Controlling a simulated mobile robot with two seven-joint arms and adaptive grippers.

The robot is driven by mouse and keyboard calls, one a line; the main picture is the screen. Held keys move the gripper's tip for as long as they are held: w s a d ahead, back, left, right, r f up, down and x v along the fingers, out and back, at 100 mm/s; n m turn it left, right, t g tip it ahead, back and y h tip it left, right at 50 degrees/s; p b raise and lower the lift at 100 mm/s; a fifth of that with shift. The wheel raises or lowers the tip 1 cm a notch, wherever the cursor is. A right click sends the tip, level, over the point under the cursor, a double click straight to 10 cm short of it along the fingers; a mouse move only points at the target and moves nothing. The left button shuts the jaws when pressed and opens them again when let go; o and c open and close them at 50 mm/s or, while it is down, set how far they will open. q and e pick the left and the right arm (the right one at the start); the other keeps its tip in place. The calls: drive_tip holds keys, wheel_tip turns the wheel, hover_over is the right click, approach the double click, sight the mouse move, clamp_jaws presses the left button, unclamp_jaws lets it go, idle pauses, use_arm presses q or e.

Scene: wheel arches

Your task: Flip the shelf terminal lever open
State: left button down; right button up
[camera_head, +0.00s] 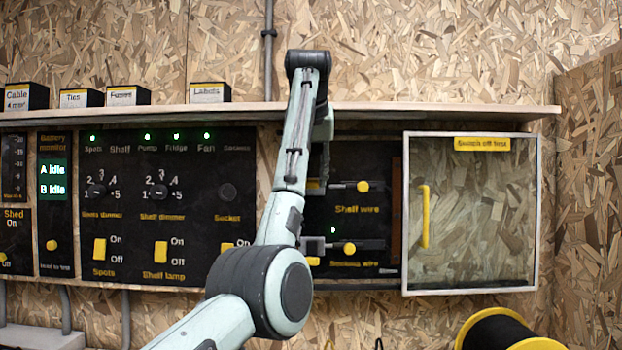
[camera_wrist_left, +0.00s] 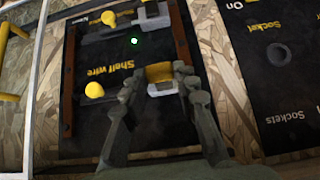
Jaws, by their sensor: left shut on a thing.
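The shelf terminal lever (camera_wrist_left: 160,72) is a small yellow block on a grey terminal, beside the "Shelf wire" label. In the wrist view my left gripper (camera_wrist_left: 160,85) has a finger at each side of the lever and is shut on it. My right gripper is not in view.
A second terminal (camera_head: 313,248) with a yellow knob (camera_head: 349,249) sits just below. A clear cover with a pale frame (camera_head: 404,215) and yellow handle (camera_head: 425,215) is to the right. The wooden shelf (camera_head: 440,110) runs above. Switch panels (camera_head: 215,200) are at left.

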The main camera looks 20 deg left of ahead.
use_arm(q)
drive_tip(key=shift+r, duration=0.1)
idle(0.5)
drive_tip(key=c, duration=1.2)
unclamp_jaws()
drive_tip(key=shift+w, duration=0.1)
drive_tip(key=shift+o, duration=0.2)
drive_tip(key=v, duration=1.2)
drive_tip(key=shift+a, duration=0.1)
